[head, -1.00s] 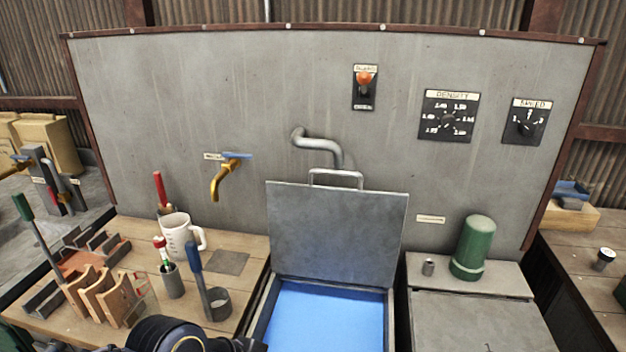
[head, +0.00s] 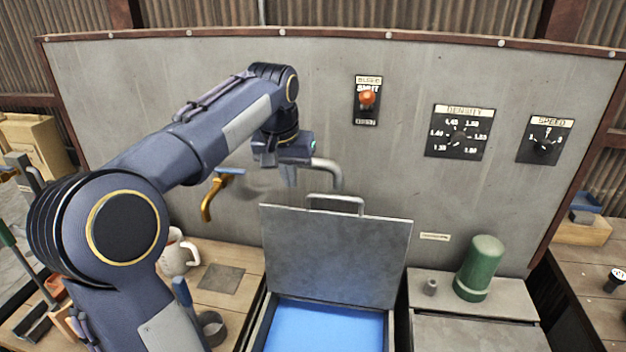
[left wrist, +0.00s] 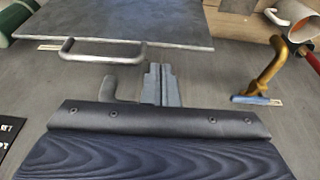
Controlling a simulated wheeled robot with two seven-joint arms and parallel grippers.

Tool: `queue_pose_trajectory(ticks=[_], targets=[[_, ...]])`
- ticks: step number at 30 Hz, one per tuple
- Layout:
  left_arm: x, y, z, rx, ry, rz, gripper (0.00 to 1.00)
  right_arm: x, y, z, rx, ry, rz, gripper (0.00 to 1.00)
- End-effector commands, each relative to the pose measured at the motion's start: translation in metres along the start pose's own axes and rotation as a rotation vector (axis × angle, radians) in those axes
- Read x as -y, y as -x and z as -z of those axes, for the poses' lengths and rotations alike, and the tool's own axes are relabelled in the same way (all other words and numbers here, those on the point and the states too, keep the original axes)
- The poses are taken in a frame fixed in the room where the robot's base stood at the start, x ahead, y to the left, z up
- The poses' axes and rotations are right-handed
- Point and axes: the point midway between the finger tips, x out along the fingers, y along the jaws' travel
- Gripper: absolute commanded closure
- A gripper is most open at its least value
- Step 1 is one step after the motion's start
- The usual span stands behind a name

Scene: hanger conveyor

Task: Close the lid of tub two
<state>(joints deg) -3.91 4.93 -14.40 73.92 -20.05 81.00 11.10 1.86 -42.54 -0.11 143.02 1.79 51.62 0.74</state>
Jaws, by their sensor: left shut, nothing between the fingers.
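The grey lid (head: 335,255) of a tub stands open, tilted up at the back of the tub. A metal handle (head: 335,203) runs along its top edge. Blue liquid (head: 325,326) shows in the tub below it. I cannot read a number on this tub. My left gripper (head: 289,178) is shut and empty, in front of the back panel, above and left of the handle and beside the grey pipe. In the left wrist view the shut fingers (left wrist: 161,85) point down near the lid handle (left wrist: 100,51), apart from it. My right gripper is not in view.
A grey bent pipe (head: 328,172) and a brass tap (head: 212,192) stick out from the panel (head: 420,70) close to my left gripper. A green cylinder (head: 480,268) stands right of the lid. A mug (head: 176,255) and tools stand on the left bench.

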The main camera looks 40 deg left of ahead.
Motion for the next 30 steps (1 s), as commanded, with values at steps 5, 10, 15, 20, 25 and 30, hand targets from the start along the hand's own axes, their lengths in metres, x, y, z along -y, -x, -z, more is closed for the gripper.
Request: queue_pose_trajectory(ticks=[5, 10, 15, 20, 25, 30], targets=[[0.004, 0.002, 0.015, 0.001, 0.018, 0.039, 1.0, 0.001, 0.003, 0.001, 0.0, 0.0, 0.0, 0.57], [0.005, -0.019, 0.014, 0.003, 0.019, 0.039, 1.0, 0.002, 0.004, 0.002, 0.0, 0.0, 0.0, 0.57], [0.006, -0.051, 0.014, 0.005, 0.018, 0.039, 1.0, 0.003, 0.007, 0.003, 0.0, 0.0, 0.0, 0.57], [0.006, -0.076, 0.015, 0.003, 0.017, 0.037, 1.0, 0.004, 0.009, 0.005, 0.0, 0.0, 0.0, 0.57], [0.007, -0.092, 0.015, 0.0, 0.017, 0.036, 1.0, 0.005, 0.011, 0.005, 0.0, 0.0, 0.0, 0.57], [0.007, -0.096, 0.015, 0.0, 0.017, 0.036, 1.0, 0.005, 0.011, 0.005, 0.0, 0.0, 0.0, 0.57]])
